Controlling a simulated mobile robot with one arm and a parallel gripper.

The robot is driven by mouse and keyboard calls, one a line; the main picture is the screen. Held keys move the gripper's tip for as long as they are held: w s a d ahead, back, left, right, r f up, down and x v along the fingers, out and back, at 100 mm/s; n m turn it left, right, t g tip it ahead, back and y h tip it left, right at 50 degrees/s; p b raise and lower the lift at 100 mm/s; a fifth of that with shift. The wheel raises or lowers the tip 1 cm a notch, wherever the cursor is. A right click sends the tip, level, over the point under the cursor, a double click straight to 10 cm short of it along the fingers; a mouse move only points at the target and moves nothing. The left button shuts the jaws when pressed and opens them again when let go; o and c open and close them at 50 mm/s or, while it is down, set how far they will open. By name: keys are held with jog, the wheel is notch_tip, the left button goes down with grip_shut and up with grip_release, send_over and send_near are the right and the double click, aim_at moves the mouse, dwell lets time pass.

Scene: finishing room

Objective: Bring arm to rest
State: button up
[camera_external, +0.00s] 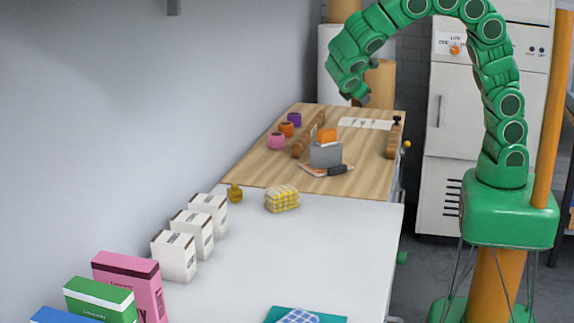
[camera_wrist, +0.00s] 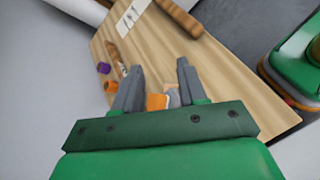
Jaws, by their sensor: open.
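My green arm rises from its base at the right in the external view and arches over to the left. My gripper (camera_external: 360,99) hangs at its end above the far part of the wooden worktop (camera_external: 262,168). In the wrist view the two grey fingers of my gripper (camera_wrist: 158,78) stand apart. Nothing is held between them. Below them, partly hidden by the gripper, show an orange item (camera_wrist: 157,102) and a grey edge of the toaster (camera_wrist: 173,98).
Purple, orange and pink cups (camera_external: 276,141) stand along the left of the wood. A brown wooden piece (camera_external: 303,146) lies beside them. The white counter in front holds a yellow checked bundle (camera_external: 282,198), several white cartons (camera_external: 192,233) and coloured boxes (camera_external: 130,283). A white cabinet (camera_external: 452,90) stands behind.

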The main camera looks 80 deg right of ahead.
jog(key=s+r+m+g+y, duration=0.2)
jog(key=s+m+y, duration=0.4)
jog(key=s, duration=1.1)
jog(key=s+a+m+t+y, duration=0.1)
jog(key=s+a+m+y, duration=0.2)
jog(key=s, duration=0.9)
jog(key=shift+s+a+m+t+y, duration=0.2)
jog(key=shift+a+m+t+y, duration=0.2)
jog(key=shift+a+y, duration=0.95)
jog(key=shift+a+f+h, duration=0.1)
jog(key=shift+a+h, duration=0.15)
